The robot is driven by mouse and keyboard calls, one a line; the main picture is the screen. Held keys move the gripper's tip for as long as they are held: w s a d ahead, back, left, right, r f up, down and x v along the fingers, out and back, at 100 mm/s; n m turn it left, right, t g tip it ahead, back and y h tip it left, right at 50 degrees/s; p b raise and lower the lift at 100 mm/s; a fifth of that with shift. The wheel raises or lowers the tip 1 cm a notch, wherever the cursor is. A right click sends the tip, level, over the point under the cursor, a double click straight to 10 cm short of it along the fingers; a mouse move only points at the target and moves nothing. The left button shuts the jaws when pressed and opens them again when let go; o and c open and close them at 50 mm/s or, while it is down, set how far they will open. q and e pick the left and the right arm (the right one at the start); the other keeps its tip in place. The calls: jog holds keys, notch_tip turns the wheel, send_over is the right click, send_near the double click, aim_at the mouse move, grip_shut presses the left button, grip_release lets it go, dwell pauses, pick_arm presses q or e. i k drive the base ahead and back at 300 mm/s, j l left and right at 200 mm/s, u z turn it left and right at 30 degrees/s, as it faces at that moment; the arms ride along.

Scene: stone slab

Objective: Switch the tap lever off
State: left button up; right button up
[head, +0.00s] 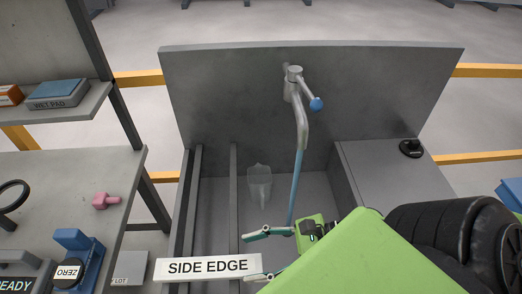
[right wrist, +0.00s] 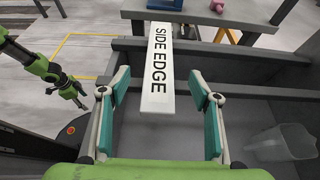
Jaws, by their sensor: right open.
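The grey tap (head: 300,115) stands at the back of the sink, with a blue-tipped lever (head: 316,104) pointing right and toward me. A blue stream of water (head: 296,185) runs down from its spout. My right gripper (head: 256,257) is open in the lower middle of the head view, well in front of and below the lever. In the right wrist view its two teal-padded fingers (right wrist: 160,117) are wide apart, with gaps on both sides of the white sign. My left gripper (right wrist: 72,92) shows small at the left of that view; its jaw state is unclear.
A white "SIDE EDGE" sign (head: 190,268) lies close to my right gripper. A clear jug (head: 259,190) stands in the sink, left of the stream. A grey counter (head: 385,175) with a black object (head: 411,149) is right of the sink. Shelves stand left.

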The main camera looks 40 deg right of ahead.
aim_at(295, 72)
jog(key=k+j, duration=0.8)
